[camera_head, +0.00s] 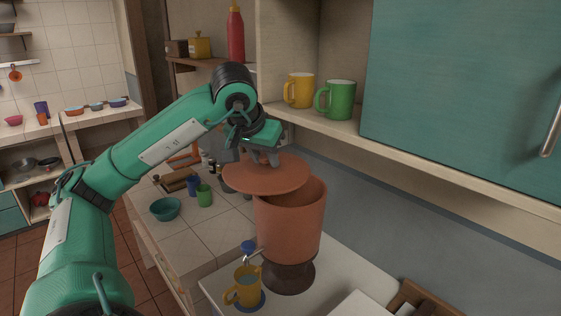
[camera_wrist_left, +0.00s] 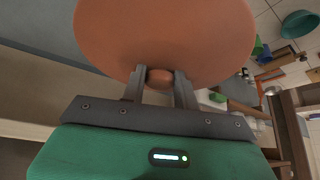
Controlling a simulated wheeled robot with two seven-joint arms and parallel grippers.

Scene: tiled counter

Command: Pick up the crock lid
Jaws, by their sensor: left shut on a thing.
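The crock lid (camera_head: 266,174) is a round terracotta disc. It is up at the rim of the crock, shifted to the left, and the crock's opening shows on the right. In the left wrist view the lid (camera_wrist_left: 165,35) fills the top, with its knob (camera_wrist_left: 160,78) between the fingers. My left gripper (camera_head: 264,160) is above the lid and shut on its knob; it also shows in the left wrist view (camera_wrist_left: 160,88). The terracotta crock (camera_head: 290,225) stands upright on a dark base (camera_head: 289,274). My right gripper is not in view.
A teal bowl (camera_head: 165,208) and a green cup (camera_head: 204,195) are on the tiled counter (camera_head: 188,235).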

